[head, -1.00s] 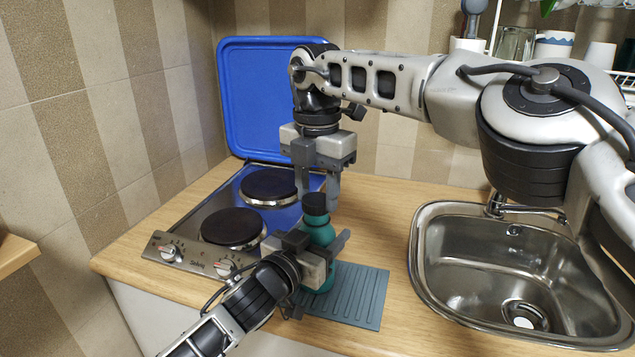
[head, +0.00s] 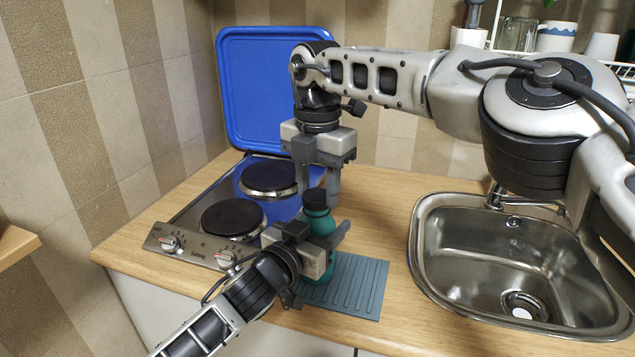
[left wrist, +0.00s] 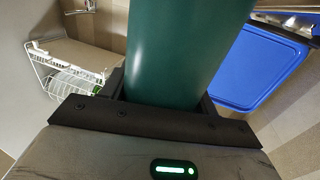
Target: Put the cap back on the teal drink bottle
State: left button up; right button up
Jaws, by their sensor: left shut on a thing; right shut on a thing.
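The teal bottle (head: 320,225) stands upright on the grey-blue ribbed mat (head: 352,290). My left gripper (head: 322,240) is shut around its upper body from the left. The bottle's teal side (left wrist: 180,50) fills the middle of the left wrist view. The black cap (head: 314,198) is at the top of the bottle, in line with it. My right gripper (head: 318,192) points straight down from above and is shut on the cap. No clear gap shows between cap and bottle; I cannot tell whether the cap is fully seated.
The hob (head: 232,217) lies left of the bottle, its blue lid (head: 255,90) raised against the wall. A steel sink (head: 510,270) is on the right. Bare wooden counter (head: 375,210) lies between. A wire rack (left wrist: 60,80) shows in the left wrist view.

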jog(key=shift+f, duration=0.15)
pick_arm(q)
grip_shut()
pick_arm(e)
jog(key=m, duration=0.9)
jog(key=shift+d, duration=0.1)
jog(key=m, duration=0.5)
jog(key=shift+s, duration=0.15)
jog(key=m, duration=0.5)
jog(key=shift+m, duration=0.3)
jog(key=o, duration=0.9)
